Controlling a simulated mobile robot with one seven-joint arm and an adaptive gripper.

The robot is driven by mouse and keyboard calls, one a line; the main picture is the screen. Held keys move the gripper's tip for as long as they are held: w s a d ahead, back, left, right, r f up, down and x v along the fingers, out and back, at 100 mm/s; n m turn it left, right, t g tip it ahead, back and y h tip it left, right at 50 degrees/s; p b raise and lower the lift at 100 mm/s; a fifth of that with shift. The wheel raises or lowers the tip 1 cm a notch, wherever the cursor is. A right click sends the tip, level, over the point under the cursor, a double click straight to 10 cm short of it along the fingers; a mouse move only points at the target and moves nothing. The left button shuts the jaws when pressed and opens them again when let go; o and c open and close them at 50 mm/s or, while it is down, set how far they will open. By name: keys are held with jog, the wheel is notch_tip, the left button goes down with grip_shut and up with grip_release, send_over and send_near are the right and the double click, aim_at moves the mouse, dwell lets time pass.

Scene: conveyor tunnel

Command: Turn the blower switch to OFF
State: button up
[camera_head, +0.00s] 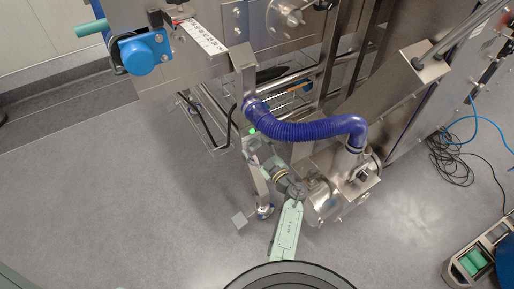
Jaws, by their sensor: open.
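The blower (323,200) is a steel unit low on the floor at the right of centre, with a ribbed blue hose (300,131) rising from it. A small dark part (363,174) on its right side looks like the switch; its setting is too small to read. My light green arm reaches up from the bottom centre, past the blower's left side. My gripper (251,139) is at the arm's far end, by the hose's left end and a steel leg, apart from the dark part. It is open; its fingers are hard to make out.
The steel conveyor frame (285,45) fills the top, with a blue round cover (143,53) at its left. Loose cables (452,160) lie on the floor at right, near a box with green cylinders (473,262). The floor at left is clear.

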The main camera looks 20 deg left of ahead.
jog(key=c, duration=1.1)
jog(key=shift+c, duration=0.2)
